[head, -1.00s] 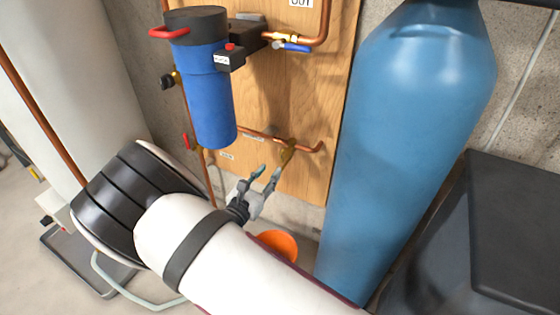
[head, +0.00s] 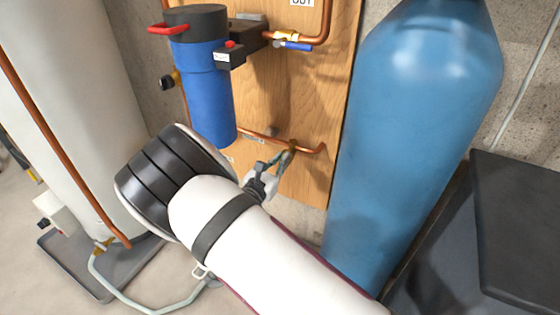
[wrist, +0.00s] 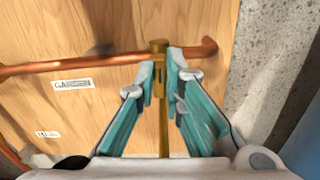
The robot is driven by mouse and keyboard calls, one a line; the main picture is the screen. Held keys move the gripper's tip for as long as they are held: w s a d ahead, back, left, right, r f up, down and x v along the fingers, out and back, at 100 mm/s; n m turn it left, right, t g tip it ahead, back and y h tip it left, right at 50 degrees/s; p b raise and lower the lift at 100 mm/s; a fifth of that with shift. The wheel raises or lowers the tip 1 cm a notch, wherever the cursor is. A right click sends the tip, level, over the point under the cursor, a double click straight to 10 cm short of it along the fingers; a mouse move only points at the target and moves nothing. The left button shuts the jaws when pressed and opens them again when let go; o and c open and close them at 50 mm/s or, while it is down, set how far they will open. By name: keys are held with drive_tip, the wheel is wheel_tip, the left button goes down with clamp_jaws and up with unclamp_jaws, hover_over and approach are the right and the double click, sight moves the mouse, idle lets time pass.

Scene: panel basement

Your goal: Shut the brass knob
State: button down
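The brass knob (wrist: 158,47) sits on a horizontal copper pipe on the wooden panel, with a narrow brass part running down from it. In the head view the brass knob (head: 292,146) is small and partly covered by my gripper. My gripper (wrist: 161,74) has its teal-padded fingers drawn in on both sides of the brass, just below the pipe. The fingertips appear to pinch it. In the head view my gripper (head: 284,160) reaches up to the pipe from the lower left. The exact contact faces are hidden.
A blue filter housing (head: 205,95) with a red handle hangs left of the knob. A blue-handled valve (head: 292,45) is above. A tall blue tank (head: 415,130) stands close on the right. A white cylinder (head: 75,110) stands left. Small labels (wrist: 73,85) mark the panel.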

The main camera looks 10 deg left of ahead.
idle(0.4)
drive_tip(key=shift+s+d+f+m+b, duration=0.15)
drive_tip(key=shift+m+b, duration=1)
drive_tip(key=shift+m, duration=1.65)
drive_tip(key=shift+d+f+m+b, duration=0.25)
drive_tip(key=shift+m+b, duration=0.9)
drive_tip(key=shift+m, duration=1.65)
drive_tip(key=shift+s+d+f+m+b, duration=0.1)
drive_tip(key=shift+f+m+b, duration=0.15)
drive_tip(key=shift+m+b, duration=1.75)
drive_tip(key=shift+m+p, duration=0.7)
drive_tip(key=shift+m, duration=0.3)
drive_tip(key=c, duration=1.7)
unclamp_jaws()
drive_tip(key=v, duration=1.2)
drive_tip(key=shift+r, duration=0.1)
